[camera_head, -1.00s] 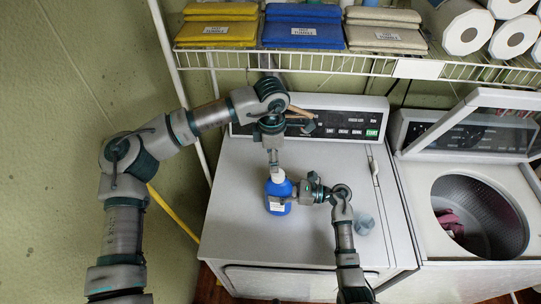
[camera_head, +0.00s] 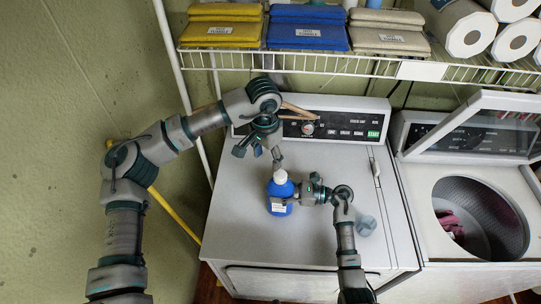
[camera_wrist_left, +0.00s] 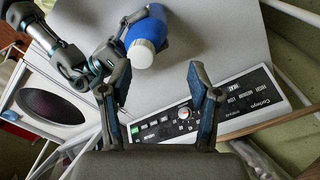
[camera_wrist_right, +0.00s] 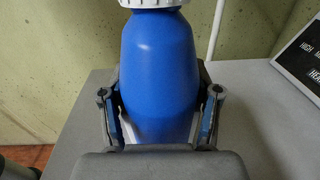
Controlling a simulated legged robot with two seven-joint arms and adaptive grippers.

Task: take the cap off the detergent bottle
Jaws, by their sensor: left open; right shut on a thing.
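The blue detergent bottle (camera_head: 279,190) stands upright on the white dryer top, with its white cap (camera_head: 281,176) on it. My right gripper (camera_head: 294,197) is shut on the bottle's body from the right. In the right wrist view the blue bottle (camera_wrist_right: 158,75) sits between both fingers, and the ridged white cap (camera_wrist_right: 150,3) is cut by the top edge. My left gripper (camera_head: 258,152) is open and empty, above and to the left of the cap. In the left wrist view the cap (camera_wrist_left: 140,54) lies beyond the spread fingers, apart from them.
A wire shelf (camera_head: 360,67) with folded cloths and paper rolls hangs above the dryer (camera_head: 240,225). The dryer's control panel (camera_head: 345,126) is behind my left gripper. An open washer (camera_head: 480,215) stands at the right. The dryer top left of the bottle is clear.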

